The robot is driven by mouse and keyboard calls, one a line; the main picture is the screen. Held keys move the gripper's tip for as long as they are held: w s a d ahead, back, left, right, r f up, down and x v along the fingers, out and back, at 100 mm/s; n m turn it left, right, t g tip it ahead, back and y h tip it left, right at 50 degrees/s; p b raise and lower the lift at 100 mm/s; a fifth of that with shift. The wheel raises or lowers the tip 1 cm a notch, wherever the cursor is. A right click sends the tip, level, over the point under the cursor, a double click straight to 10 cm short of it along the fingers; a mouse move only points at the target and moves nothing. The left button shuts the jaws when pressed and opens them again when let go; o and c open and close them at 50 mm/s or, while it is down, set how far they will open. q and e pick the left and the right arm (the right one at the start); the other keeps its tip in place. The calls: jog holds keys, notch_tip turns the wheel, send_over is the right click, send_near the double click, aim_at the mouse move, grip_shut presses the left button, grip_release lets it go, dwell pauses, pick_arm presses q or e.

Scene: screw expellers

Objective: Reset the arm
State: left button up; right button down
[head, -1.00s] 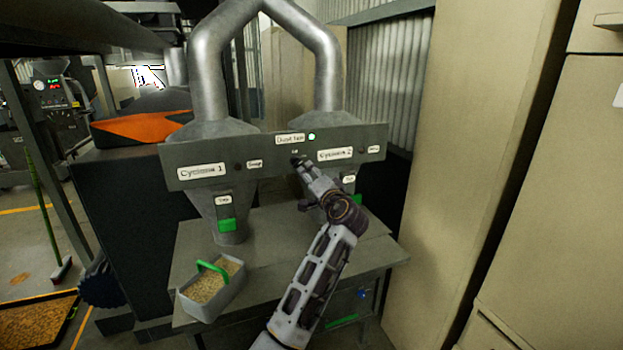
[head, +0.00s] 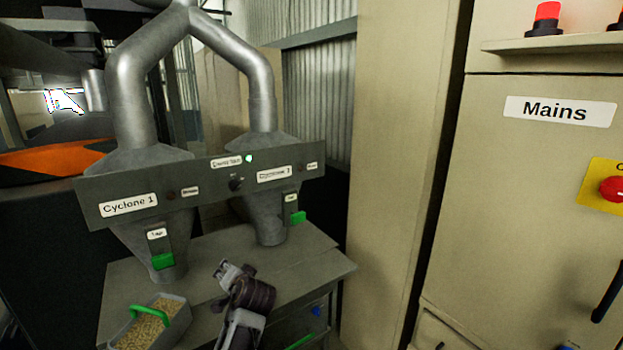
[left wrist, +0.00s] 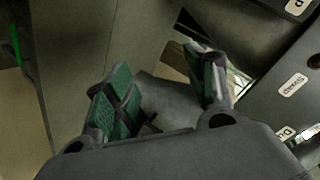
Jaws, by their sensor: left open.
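My left gripper (head: 226,270) is low in the head view, in front of the cyclone stand and above its grey table (head: 210,260). In the left wrist view its two green-padded fingers (left wrist: 165,95) stand apart with nothing held between them. Behind the fingers, the left wrist view shows grey metal and part of the panel with a "Swap" label (left wrist: 292,87). My right gripper is not in view.
The control panel (head: 150,184) spans both cyclones, with a black knob (head: 236,184) and a lit green lamp (head: 249,158). A grey bin (head: 118,328) of grain with a green handle stands at the table's left. A beige "Mains" cabinet (head: 540,170) stands at right.

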pick_arm(q)
jog(key=s+a+f+n+g+h, duration=0.1)
jog(key=s+f+g+h, duration=0.15)
jog(key=s+f, duration=0.7)
jog(key=s+f+n+g+h, duration=0.1)
jog(key=s+f+g+h, duration=0.15)
jog(key=s+f, duration=0.7)
jog(key=s+d+r+g+h, duration=0.2)
jog(key=s, duration=1.3)
notch_tip(320, 180, down, 32)
jog(key=s+g, duration=0.2)
jog(key=s+a+f, duration=0.2)
jog(key=s+f, duration=0.8)
jog(key=s, duration=0.1)
jog(key=s+a+f, duration=0.2)
jog(key=s+f, duration=0.9)
jog(key=s, duration=0.1)
jog(key=shift+a+m+g, duration=0.3)
jog(key=shift+m+g, duration=0.1)
